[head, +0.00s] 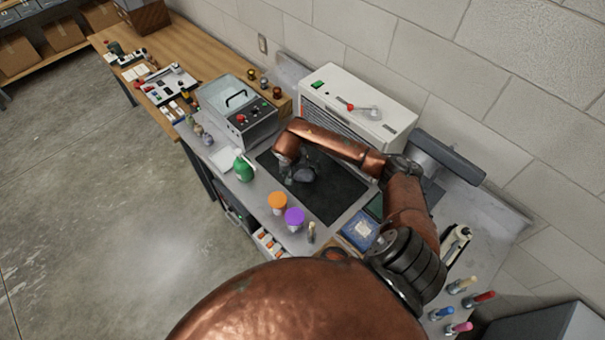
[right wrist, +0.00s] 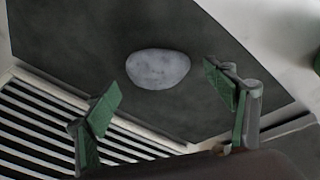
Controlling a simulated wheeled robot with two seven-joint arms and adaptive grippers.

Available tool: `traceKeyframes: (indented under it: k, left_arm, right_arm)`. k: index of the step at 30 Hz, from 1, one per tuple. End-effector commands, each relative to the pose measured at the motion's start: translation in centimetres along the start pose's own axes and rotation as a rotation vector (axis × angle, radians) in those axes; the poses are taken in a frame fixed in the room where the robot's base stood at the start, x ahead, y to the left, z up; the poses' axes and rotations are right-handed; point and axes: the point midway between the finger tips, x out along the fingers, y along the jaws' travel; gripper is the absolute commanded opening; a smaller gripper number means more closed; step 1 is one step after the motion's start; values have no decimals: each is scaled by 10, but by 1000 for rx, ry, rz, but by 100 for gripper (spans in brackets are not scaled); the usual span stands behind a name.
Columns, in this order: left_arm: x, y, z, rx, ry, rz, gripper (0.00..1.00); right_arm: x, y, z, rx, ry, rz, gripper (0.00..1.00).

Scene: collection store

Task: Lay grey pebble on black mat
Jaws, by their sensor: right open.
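The grey pebble (right wrist: 158,68) is a smooth oval lying on the black mat (right wrist: 60,35) in the right wrist view, away from the mat's edges. In the head view the black mat (head: 337,196) lies on the grey bench top, and my right gripper (head: 299,181) is low over its left part. That gripper largely covers the pebble there. In the right wrist view the green-padded fingers of my right gripper (right wrist: 164,98) are spread wide with nothing between them; the pebble shows beyond the fingertips, apart from both. My left gripper is not in view.
Behind the mat stands a white slatted unit (head: 358,107). Left of the mat are a green bottle (head: 243,168) and a machine with a clear lid (head: 238,108). An orange-lidded jar (head: 278,202) and a purple-lidded jar (head: 294,218) stand near the front edge. The mat's right part is bare.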

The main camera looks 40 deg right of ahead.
Motion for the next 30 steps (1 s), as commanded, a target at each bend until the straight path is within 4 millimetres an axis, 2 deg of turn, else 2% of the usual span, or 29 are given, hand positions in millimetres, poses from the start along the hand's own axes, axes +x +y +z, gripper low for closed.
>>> traceKeyframes:
  k: [9, 15, 20, 27, 30]
  left_arm:
    - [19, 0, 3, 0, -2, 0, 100]
    - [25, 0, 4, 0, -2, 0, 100]
    - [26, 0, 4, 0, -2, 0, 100]
    - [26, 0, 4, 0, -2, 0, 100]
    - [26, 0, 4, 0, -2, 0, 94]
  right_arm:
    - [-66, 0, -1, -3, 5, 1, 77]
    - [-94, 0, 0, -1, 2, 1, 77]
    - [-103, 0, 1, -1, -1, 2, 77]
    - [-104, 0, 1, -1, -1, 2, 77]
    - [-104, 0, 1, -1, -1, 2, 71]
